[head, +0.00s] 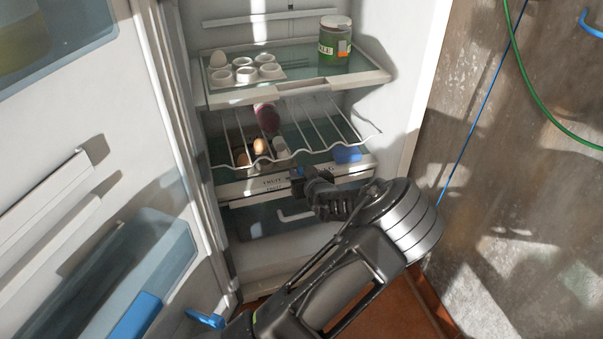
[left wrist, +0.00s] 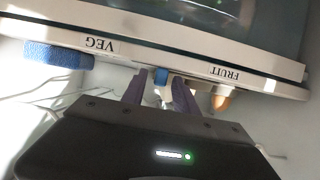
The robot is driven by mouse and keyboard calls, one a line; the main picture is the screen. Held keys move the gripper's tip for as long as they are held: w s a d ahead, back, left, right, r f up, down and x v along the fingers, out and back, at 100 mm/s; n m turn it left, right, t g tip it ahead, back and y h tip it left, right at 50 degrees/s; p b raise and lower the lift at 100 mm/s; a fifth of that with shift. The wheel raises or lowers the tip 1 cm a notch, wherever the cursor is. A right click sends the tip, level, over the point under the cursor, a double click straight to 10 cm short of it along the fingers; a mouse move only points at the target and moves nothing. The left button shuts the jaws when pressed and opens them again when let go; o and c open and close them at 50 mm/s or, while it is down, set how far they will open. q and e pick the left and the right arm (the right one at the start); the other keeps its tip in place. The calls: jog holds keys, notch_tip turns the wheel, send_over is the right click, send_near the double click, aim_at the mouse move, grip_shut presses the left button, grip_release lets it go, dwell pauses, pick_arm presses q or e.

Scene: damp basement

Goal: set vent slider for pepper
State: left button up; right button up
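The vent slider is a small blue tab (left wrist: 161,75) on the pale front strip (left wrist: 130,52) of the fridge drawer. In the left wrist view, which is upside down, it stands about midway between the words VEG and FRUIT. In the head view the blue tab (head: 297,172) shows just left of my fingertips, with FRUIT to its left. My left gripper (left wrist: 160,82) has one finger on each side of the tab, with small gaps visible, so it looks open around it. The arm covers part of the strip in the head view (head: 305,174). No pepper is clearly recognisable. My right gripper is out of view.
A wavy wire rack (head: 340,130) sits close above the strip, with a dark pink item (head: 266,117) on it. A blue item (head: 347,154) lies near the strip's right end. A glass shelf (head: 300,88) holds a green jar (head: 335,42). The open fridge door (head: 150,80) stands left.

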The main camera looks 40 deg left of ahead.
pick_arm(q)
grip_shut()
dwell(1.2)
